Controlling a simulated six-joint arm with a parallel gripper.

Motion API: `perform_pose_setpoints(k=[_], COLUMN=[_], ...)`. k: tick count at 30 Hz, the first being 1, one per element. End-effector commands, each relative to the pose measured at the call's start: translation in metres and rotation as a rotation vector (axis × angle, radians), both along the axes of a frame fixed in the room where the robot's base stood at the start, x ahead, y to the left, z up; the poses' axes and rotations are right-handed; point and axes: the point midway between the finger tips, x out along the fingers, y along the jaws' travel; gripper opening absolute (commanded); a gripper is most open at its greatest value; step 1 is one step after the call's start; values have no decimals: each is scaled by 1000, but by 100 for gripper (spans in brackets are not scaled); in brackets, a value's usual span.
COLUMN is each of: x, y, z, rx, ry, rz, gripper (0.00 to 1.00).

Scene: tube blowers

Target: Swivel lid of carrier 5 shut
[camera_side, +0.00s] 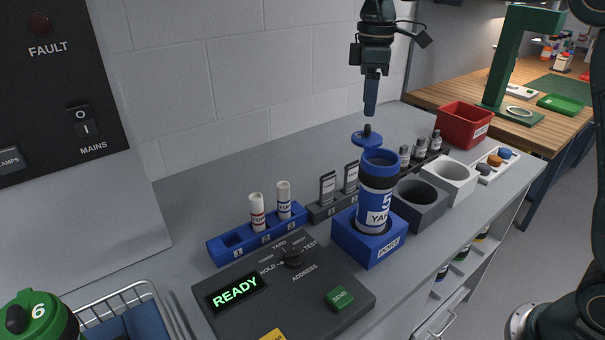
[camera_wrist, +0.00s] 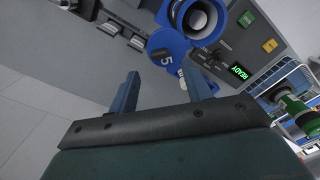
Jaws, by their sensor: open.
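Carrier 5 (camera_side: 376,205) is a blue cylinder with a white label, standing upright in the blue port block (camera_side: 354,243). Its mouth is open at the top; the wrist view shows the carrier (camera_wrist: 181,13) with a pale round interior. Its blue lid (camera_side: 362,141), with a black knob, is swung out to the left of the mouth in the side view. The lid, marked 5, also shows in the wrist view (camera_wrist: 167,60), just beyond my fingertips. My gripper (camera_side: 370,112) hangs above the lid, pointing down, empty. In the wrist view its fingers (camera_wrist: 160,74) are apart.
Grey (camera_side: 420,209) and white (camera_side: 450,178) cup blocks stand to the right. A control panel (camera_side: 330,272) reading READY is in front. A green carrier (camera_side: 52,317) is at lower left.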

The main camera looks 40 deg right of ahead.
Motion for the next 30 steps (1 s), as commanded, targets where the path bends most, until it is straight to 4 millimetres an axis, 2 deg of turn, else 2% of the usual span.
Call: perform_pose_setpoints(k=[6,12,24,26,30], x=[0,0,0,0,0], y=[0,0,0,0,0], z=[-31,-48,-53,-53,-53], rx=[0,0,0,0,0], ry=[3,1,0,0,0], rz=[0,0,0,0,0], gripper=[49,49,49,39,12])
